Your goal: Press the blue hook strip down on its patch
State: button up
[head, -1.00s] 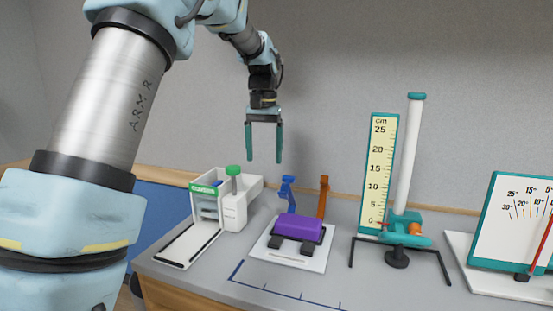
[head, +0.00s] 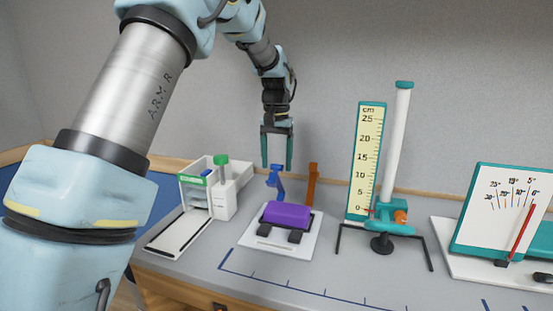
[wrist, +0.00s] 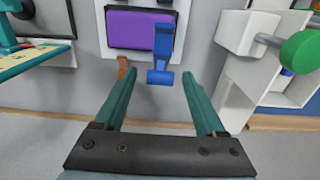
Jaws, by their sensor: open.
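The blue hook strip (head: 274,180) stands up at the back left of a white base plate (head: 262,247), behind a purple block (head: 287,213). An orange strip (head: 311,184) stands up at the back right of the same plate. My gripper (head: 277,167) is open and empty, pointing down just above the blue strip in the head view. In the wrist view, the blue strip (wrist: 162,50) lies ahead of and between the open fingertips, with a gap to them. I cannot see a patch for the strip clearly.
A white dispenser with a green knob (head: 221,160) stands left of the plate. A teal ruler stand (head: 366,160) with a white column is to the right, and a dial board (head: 503,212) is farther right. The grey bench front is clear.

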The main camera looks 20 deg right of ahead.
jog(key=shift+f, duration=0.15)
jog(key=shift+c, duration=0.2)
grip_shut()
dwell(0.4)
dwell(0.9)
